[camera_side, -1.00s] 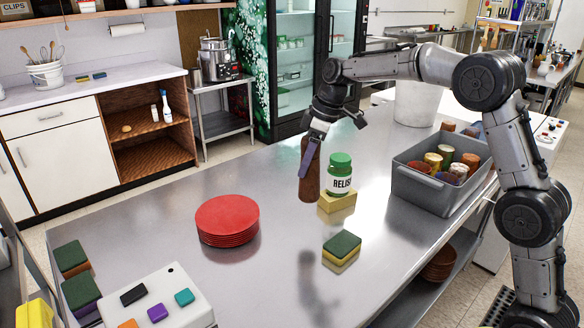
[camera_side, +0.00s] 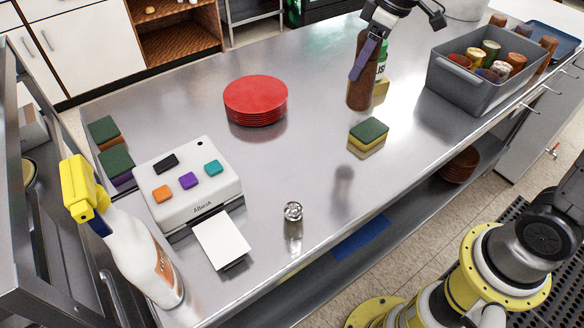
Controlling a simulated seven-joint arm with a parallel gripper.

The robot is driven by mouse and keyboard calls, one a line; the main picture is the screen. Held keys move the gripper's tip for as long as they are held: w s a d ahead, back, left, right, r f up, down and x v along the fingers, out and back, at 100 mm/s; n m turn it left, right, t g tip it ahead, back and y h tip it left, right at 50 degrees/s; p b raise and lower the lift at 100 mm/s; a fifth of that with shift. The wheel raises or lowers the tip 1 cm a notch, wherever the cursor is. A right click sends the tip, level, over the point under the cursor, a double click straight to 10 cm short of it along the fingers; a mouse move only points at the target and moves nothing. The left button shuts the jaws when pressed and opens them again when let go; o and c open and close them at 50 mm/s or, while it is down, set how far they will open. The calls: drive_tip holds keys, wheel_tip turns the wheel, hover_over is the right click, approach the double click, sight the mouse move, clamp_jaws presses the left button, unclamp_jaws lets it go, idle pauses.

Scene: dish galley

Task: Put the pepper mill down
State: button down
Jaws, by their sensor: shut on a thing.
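The pepper mill, a brown upright cylinder (camera_side: 361,84), is in the upper middle of the side view. My gripper (camera_side: 367,58) is shut on its upper part, with a purple-grey finger lying across its near side. The mill appears to be held above the steel counter (camera_side: 310,150), with a dark blurred reflection lower in the picture and apart from its base. The mill partly hides a green-lidded jar and a yellow block (camera_side: 380,90) behind it.
A green-and-yellow sponge (camera_side: 368,134) lies in front of the mill. Red plates (camera_side: 255,102) are stacked to the left, and a grey bin (camera_side: 455,90) of jars stands right. A shaker (camera_side: 293,211), a white button machine (camera_side: 187,180) and a spray bottle (camera_side: 140,255) are nearer. Bare counter lies between.

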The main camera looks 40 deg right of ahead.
drive_tip(key=s+a+r+n, duration=0.2)
drive_tip(key=s+a+n, duration=0.1)
drive_tip(key=s+a, duration=0.85)
drive_tip(key=w+a+f, duration=0.6)
drive_tip(key=w+f, duration=0.6)
drive_tip(key=f, duration=0.1)
drive_tip(key=shift+a+g+y, duration=0.2)
drive_tip(key=shift+g+y, duration=0.1)
drive_tip(key=shift+y, duration=0.1)
drive_tip(key=shift+f, duration=0.2)
drive_tip(key=shift+c, duration=1)
unclamp_jaws()
drive_tip(key=shift+s+f, duration=0.1)
